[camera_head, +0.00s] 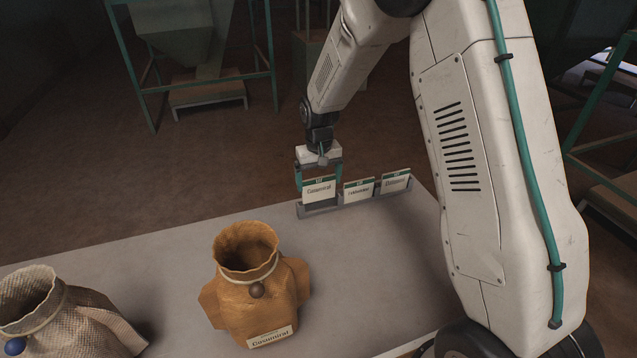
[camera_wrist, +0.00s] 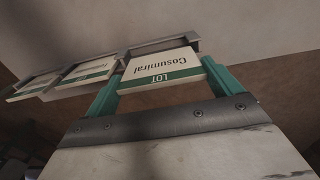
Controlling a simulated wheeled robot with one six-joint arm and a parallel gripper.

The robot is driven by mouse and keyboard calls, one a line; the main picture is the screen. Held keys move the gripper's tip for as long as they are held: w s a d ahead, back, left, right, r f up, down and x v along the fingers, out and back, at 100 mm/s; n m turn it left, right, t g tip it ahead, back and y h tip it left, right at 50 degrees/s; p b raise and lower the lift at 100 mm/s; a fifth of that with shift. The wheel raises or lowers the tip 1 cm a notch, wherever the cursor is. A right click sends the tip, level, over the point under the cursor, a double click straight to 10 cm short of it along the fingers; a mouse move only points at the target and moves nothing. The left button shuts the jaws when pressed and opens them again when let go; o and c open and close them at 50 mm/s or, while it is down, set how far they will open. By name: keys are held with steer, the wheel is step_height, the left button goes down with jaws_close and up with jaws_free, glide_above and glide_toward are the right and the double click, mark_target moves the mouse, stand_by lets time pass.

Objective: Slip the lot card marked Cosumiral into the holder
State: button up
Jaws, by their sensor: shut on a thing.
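The lot card marked Cosumiral (camera_head: 319,191), white with a green LOT band along its top, is upright at the left end of a grey card rack (camera_head: 345,204). My gripper (camera_head: 319,172) reaches down from above and is shut on this card. In the wrist view the card (camera_wrist: 161,66) sits between the two green fingers (camera_wrist: 160,85), its lettering upside down. I cannot tell whether its lower edge is still seated in the rack. I cannot make out a separate holder in either view.
Two other lot cards (camera_head: 358,189) (camera_head: 396,182) stand to the right in the rack. An open tan sack (camera_head: 250,290) labelled Cosumiral and a pale sack (camera_head: 60,315) stand on the grey table (camera_head: 170,245). A green-framed hopper (camera_head: 185,40) stands behind on the floor.

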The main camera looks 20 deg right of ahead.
steer(key=shift+r, duration=1.55)
steer(key=shift+s, duration=0.1)
steer(key=s, duration=1)
stand_by(1.2)
